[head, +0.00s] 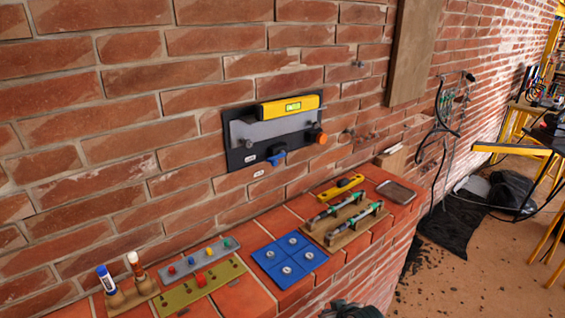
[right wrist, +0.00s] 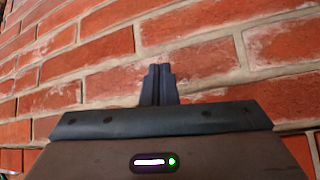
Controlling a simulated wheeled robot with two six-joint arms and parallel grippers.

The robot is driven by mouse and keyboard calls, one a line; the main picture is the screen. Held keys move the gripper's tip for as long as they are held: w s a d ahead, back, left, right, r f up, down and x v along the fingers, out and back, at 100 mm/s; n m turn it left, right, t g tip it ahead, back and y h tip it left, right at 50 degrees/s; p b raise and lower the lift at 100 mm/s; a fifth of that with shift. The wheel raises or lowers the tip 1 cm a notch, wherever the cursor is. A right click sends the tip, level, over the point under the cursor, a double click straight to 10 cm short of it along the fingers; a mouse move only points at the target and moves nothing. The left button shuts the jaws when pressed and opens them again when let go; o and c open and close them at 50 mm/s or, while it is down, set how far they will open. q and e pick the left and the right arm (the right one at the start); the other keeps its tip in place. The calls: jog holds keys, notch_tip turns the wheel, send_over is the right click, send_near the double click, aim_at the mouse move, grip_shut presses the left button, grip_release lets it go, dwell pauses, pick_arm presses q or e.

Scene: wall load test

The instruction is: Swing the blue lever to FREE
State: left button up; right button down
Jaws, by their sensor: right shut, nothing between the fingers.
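The blue lever (head: 277,156) sits on the lower part of a dark panel (head: 236,152) fixed to the brick wall. Small white labels are beside and below it, too small to read. Its handle points to the left and slightly down. My right gripper (right wrist: 158,70) shows in the right wrist view, shut and empty, with only brick wall in front of it. The lever is not in that wrist view. My left gripper is in neither view.
The panel also carries a grey plate, a yellow level (head: 290,107) and an orange knob (head: 321,138). On the brick ledge below stand a blue tray (head: 290,261), a wooden rack (head: 346,224), button strips (head: 197,257) and markers (head: 106,277). The wall around the panel is mostly clear.

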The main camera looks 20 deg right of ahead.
aim_at(279, 158)
jog(key=a+r+n+t+y, duration=0.1)
jog(key=a+r, duration=0.2)
jog(key=r, duration=1)
jog(key=w+r+t+y, duration=0.1)
jog(key=w+r+t, duration=0.1)
jog(key=w+r, duration=0.3)
jog(key=w+d+r+t+y, duration=0.1)
jog(key=w+r, duration=0.4)
jog(key=r, duration=0.9)
jog(key=w+r+t+y, duration=0.2)
jog(key=w+r+t, duration=0.2)
jog(key=r, duration=0.6)
jog(key=shift+w+d+n, duration=0.4)
jog(key=shift+w, duration=0.15)
jog(key=shift+w, duration=0.1)
jog(key=w+a+f+p, duration=0.4)
jog(key=w, duration=0.5)
jog(key=shift+w+a+f+p, duration=0.15)
jog(key=shift+w+f+p, duration=0.05)
jog(key=shift+w+p, duration=0.2)
